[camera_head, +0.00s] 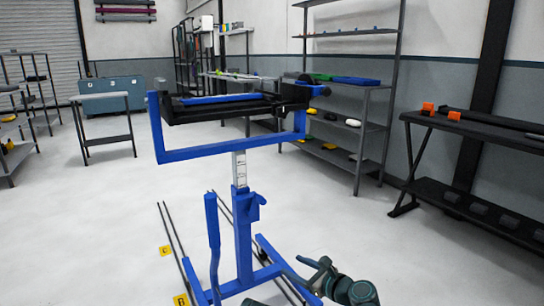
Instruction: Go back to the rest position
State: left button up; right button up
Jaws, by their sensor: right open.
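My right gripper (309,272) shows at the bottom edge of the head view, dark grey-green, with its fingers apart and nothing seen between them. It is low, in front of the foot of a blue stand (243,235). I cannot tell whether it touches the stand. The rounded joint of my right arm shows beside it at the bottom. My left gripper is not clearly in view.
The blue stand carries a black frame (215,109) in the middle. Dark rails (172,240) with yellow markers (165,251) lie on the floor. A black table (480,131) with orange-ended tools stands right. Shelves (360,120) line the back.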

jog(key=s+d+f+n+g+h, duration=0.1)
jog(key=s+f+n+g+h, duration=0.2)
jog(key=f+n, duration=0.4)
jog(key=s+f+n+g+h, duration=0.1)
jog(key=s+f+n+g, duration=0.35)
jog(key=n, duration=0.45)
jog(key=s+d+f+n+g+h, duration=0.3)
jog(key=s+d+f+n+h, duration=0.25)
jog(key=s+d+n, duration=0.35)
jog(key=s+a+r+n+g+h+p, duration=0.15)
jog(key=s+a+r+n+p, duration=0.3)
jog(key=a+r+p, duration=0.55)
notch_tip(320, 180, up, 35)
jog(key=p, duration=3.4)
jog(key=shift+a+p, duration=0.35)
jog(key=shift+a, duration=0.1)
jog(key=shift+w, duration=0.1)
